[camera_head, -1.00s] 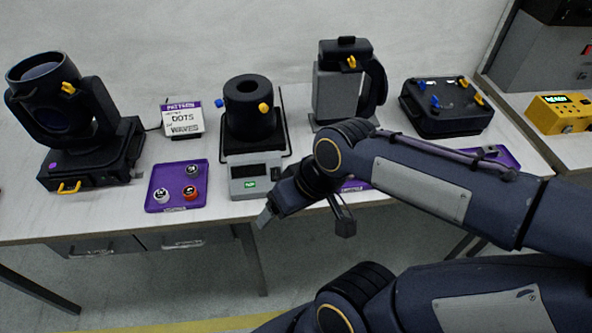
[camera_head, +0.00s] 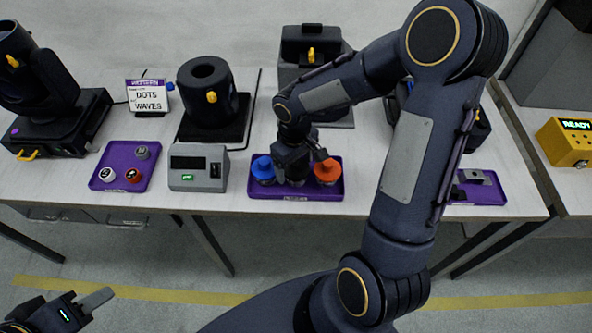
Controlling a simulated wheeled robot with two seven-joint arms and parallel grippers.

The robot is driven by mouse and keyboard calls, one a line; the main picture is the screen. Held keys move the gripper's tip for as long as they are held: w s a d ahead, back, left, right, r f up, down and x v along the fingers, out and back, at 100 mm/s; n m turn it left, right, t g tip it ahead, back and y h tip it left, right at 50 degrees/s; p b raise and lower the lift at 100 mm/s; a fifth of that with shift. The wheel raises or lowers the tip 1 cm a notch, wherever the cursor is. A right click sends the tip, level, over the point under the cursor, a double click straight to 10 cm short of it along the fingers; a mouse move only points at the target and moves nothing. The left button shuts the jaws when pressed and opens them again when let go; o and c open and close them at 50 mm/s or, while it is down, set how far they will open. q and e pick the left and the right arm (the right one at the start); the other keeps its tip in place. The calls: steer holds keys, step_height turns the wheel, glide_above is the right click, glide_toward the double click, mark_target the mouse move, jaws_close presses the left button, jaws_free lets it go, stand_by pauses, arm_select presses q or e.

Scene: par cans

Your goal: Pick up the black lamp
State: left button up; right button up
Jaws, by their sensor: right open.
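My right gripper (camera_head: 300,168) is open, pointing down over the purple tray (camera_head: 260,190) at the table's front. In that tray a blue-topped piece (camera_head: 263,168) stands left of the gripper and an orange-topped piece (camera_head: 327,171) right of it. The gripper hides the tray's middle; I cannot tell whether a black lamp stands there. A black cylinder lamp with a hollow top (camera_head: 207,95) stands farther back on a dark base, well apart from the gripper. My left gripper (camera_head: 92,302) is low at the bottom left, off the table; its jaw state is unclear.
A grey display box (camera_head: 198,168) and a purple tray of small discs (camera_head: 125,166) stand left of the gripper. A DOTS/WAVES sign (camera_head: 148,96) and a large black fixture (camera_head: 60,110) are farther left. A yellow READY box (camera_head: 565,143) sits right.

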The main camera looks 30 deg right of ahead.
mark_target(296, 171)
steer(key=f, duration=0.2)
steer(key=shift+d+f, duration=0.25)
steer(key=shift+f, duration=0.35)
steer(key=shift+c, duration=0.4)
steer(key=c, duration=0.8)
steer(key=shift+c, duration=0.2)
steer(key=shift+r, duration=0.1)
